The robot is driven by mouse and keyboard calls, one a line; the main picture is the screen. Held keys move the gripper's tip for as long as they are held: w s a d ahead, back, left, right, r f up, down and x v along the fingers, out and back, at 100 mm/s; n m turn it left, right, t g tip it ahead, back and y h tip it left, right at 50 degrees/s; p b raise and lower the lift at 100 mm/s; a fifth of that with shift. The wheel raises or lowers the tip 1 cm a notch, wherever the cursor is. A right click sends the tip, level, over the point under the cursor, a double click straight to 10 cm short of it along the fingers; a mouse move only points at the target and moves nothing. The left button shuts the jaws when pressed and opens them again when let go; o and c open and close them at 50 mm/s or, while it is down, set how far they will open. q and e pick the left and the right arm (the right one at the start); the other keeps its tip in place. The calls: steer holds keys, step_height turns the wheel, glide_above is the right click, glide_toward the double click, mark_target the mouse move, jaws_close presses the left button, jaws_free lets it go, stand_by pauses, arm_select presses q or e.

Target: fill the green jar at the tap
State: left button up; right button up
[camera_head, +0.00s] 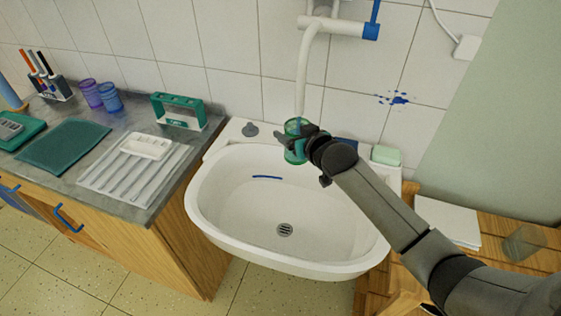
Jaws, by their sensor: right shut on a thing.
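The green jar (293,154) is a see-through green vessel above the back part of the white sink (330,268). My right gripper (297,141) is shut on the green jar, reaching in from the right, and hides part of it. The tap (304,70) is a white pipe on the tiled wall with a blue-ended valve. Its spout comes down to the jar's mouth. I cannot tell whether water is running or how much is in the jar. My left gripper is not in view.
Left of the sink, a grey counter (140,212) holds a ribbed white drainer (120,182), a green holder (180,112), a purple jar (90,93) and a blue jar (109,98). A green sponge (386,155) lies on the sink's back right. A clear glass (524,242) stands right, on wood.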

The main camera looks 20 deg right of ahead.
steer(key=shift+r, duration=0.1)
steer(key=s+a+p, duration=0.4)
steer(key=a, duration=0.1)
steer(key=shift+s+a, duration=0.35)
steer(key=shift+a, duration=0.1)
stand_by(0.8)
steer(key=s+a+p, duration=0.2)
steer(key=s+a, duration=0.2)
steer(key=a, duration=0.1)
steer(key=shift+s+p, duration=0.25)
steer(key=shift+p, duration=0.1)
stand_by(0.5)
